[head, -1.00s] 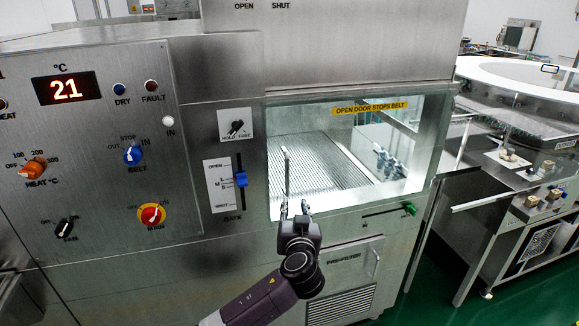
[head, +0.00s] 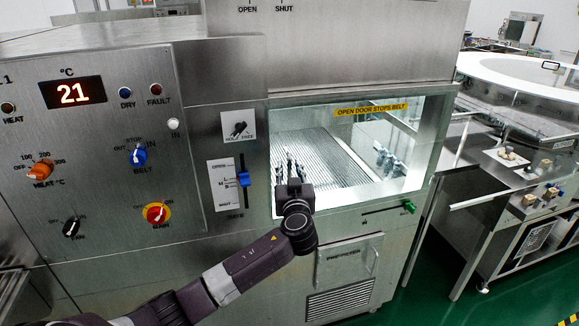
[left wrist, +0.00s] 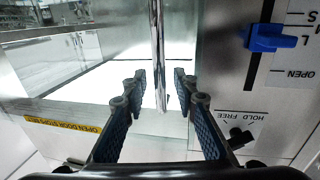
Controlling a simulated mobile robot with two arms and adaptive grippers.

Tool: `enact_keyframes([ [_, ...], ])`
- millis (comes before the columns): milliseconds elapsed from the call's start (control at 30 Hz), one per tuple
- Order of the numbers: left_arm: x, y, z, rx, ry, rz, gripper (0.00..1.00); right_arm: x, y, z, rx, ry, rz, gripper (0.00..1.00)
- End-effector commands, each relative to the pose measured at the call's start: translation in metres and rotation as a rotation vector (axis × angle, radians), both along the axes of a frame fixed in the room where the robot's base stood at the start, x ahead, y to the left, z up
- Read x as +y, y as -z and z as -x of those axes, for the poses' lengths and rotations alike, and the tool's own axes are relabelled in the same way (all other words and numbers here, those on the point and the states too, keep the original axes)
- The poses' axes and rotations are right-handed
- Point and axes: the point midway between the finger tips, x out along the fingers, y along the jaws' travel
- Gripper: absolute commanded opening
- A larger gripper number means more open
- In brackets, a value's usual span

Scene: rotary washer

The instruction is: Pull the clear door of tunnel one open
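The clear door (head: 345,180) of the tunnel is a glass pane in the steel front, with a yellow label "OPEN DOOR STOPS BELT" (head: 371,108). It looks shut. It also fills the left of the left wrist view (left wrist: 70,60). A slim upright metal bar handle (left wrist: 157,40) stands near its hinge-opposite or latch side; which is unclear. My left gripper (head: 290,172) is at the door's left part. In the left wrist view its two fingers (left wrist: 160,80) are apart, one on each side of the bar's end. Contact cannot be told. My right gripper is out of view.
A blue slide lever (head: 243,179) and a black HOLD/FREE knob (head: 238,130) sit on the panel left of the door. A green-tipped lever (head: 408,207) is below it. A ribbed belt (head: 320,150) lies inside. A steel table stands at right.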

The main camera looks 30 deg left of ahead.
Motion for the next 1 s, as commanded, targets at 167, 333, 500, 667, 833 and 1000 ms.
enact_keyframes([
  [167, 0.0002, 0.0003, -0.0004, 0.0, 0.001, 0.0, 0.27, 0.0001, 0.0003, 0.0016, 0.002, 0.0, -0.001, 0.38],
  [333, 0.0002, 0.0002, -0.0002, 0.0, 0.0, 0.0, 0.15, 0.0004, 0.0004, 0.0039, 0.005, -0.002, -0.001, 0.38],
  [500, 0.0001, 0.0003, -0.0002, 0.0, 0.001, 0.0, 0.0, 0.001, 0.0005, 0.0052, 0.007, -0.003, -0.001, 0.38],
  [667, 0.0, 0.0003, -0.0002, 0.0, 0.001, 0.0, 0.0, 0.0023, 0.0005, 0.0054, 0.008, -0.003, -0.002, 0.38],
  [833, -0.0002, 0.0004, -0.0001, 0.0, 0.001, 0.0, 0.0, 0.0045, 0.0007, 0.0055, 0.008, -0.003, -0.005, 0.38],
  [1000, -0.0042, 0.0023, 0.0016, 0.0, -0.008, 0.002, 0.0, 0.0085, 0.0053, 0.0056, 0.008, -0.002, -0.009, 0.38],
])
